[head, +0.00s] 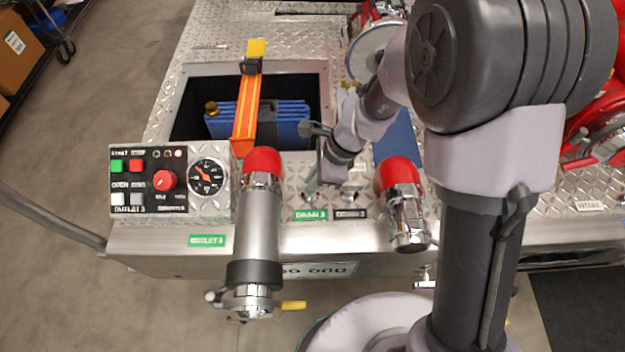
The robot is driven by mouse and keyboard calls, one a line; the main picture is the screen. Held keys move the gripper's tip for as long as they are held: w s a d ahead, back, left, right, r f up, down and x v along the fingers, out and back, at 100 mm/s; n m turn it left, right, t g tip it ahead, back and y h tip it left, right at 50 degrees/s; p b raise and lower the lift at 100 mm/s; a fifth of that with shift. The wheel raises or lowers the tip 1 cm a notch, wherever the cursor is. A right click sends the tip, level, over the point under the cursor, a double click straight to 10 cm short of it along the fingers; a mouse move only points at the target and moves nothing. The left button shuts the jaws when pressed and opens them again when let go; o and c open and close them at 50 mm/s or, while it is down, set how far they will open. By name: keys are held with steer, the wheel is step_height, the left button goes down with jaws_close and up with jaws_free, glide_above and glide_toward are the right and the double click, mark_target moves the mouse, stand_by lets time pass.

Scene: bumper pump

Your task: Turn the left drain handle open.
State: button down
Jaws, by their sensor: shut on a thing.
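My gripper (321,168) reaches down from the right to the metal deck between two red-ended outlet pipes. It is shut on the left drain handle (309,193), a small metal lever just above a green label (310,215). The jaws and my arm hide most of this handle, so its exact angle is hard to tell. A second small metal handle (350,194) sits to its right above a dark label.
The left outlet pipe (258,220) and the right outlet (403,205) flank the handles closely. A control panel (148,181) with buttons and a gauge is at left. Behind is an open bin (185,125) with a folded blue hose and an orange strap (247,110).

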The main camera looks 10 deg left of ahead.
steer(key=n+p, duration=0.2)
steer(key=n+g+p, duration=0.1)
steer(key=n+p, duration=0.1)
steer(key=shift+w+r+n+g+h, duration=0.1)
steer(key=shift+r+n+g+h, duration=0.1)
steer(key=shift+n+g+h, duration=0.1)
steer(key=n+h+p, duration=0.1)
steer(key=n+p, duration=0.1)
steer(key=n, duration=0.1)
steer(key=n+g+h+p, duration=0.1)
steer(key=n+p, duration=0.1)
steer(key=n, duration=0.1)
steer(key=shift+w+a+g, duration=0.1)
steer(key=shift+a+g, duration=0.1)
steer(key=shift+g, duration=0.1)
steer(key=n+h+p, duration=0.1)
steer(key=n, duration=0.2)
steer(key=shift+a+f+n+p, duration=0.1)
steer(key=shift+n+p, duration=0.3)
steer(key=shift+a+n+h+p, duration=0.1)
steer(key=shift+n+h+p, duration=0.65)
steer(key=shift+n, duration=0.95)
steer(key=shift+f, duration=0.1)
steer(key=c, duration=1.5)
jaws_free()
